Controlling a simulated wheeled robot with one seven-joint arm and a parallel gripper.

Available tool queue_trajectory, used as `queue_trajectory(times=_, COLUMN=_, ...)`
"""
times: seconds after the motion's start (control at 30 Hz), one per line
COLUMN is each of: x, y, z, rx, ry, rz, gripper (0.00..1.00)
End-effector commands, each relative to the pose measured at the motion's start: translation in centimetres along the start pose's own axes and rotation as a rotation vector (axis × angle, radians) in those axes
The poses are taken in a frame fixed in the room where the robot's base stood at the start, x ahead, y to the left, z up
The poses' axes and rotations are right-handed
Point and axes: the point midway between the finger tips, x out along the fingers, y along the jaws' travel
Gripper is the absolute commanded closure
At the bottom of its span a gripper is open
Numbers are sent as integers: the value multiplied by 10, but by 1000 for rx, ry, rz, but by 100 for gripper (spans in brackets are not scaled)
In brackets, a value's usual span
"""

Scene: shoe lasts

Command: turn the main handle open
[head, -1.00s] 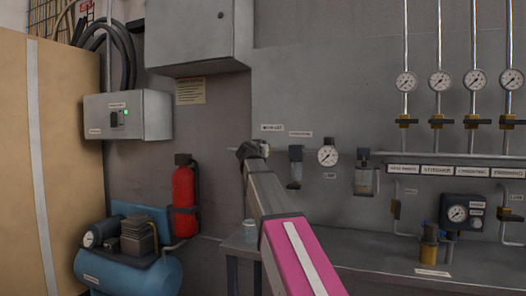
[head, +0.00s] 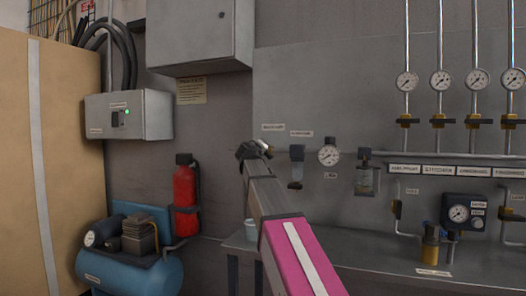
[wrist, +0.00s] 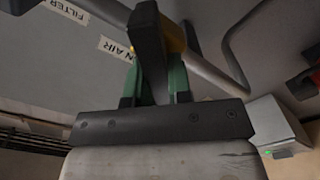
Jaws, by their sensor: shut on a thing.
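The main handle (wrist: 148,38) is a black lever on the wall pipework by a label ending "N AIR". In the wrist view it stands between the green fingers of my gripper (wrist: 158,78), which are shut on it. A bit of yellow valve body shows behind the handle. In the head view my gripper (head: 254,150) is at the wall, at the left end of the pipe row, just below a small label. My own arm and hand hide most of the handle and valve there.
A filter (head: 296,166), a round gauge (head: 329,155) and a bowl unit (head: 366,175) hang to the right. A grey bench (head: 360,255) runs below. A red extinguisher (head: 184,195) and a blue compressor (head: 130,265) stand left.

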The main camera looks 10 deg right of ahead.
Motion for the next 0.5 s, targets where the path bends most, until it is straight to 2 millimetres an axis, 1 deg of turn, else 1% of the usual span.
queue_trajectory(times=0.5, x=0, y=-5, z=1, rx=-477, ry=0, rz=-1, gripper=100)
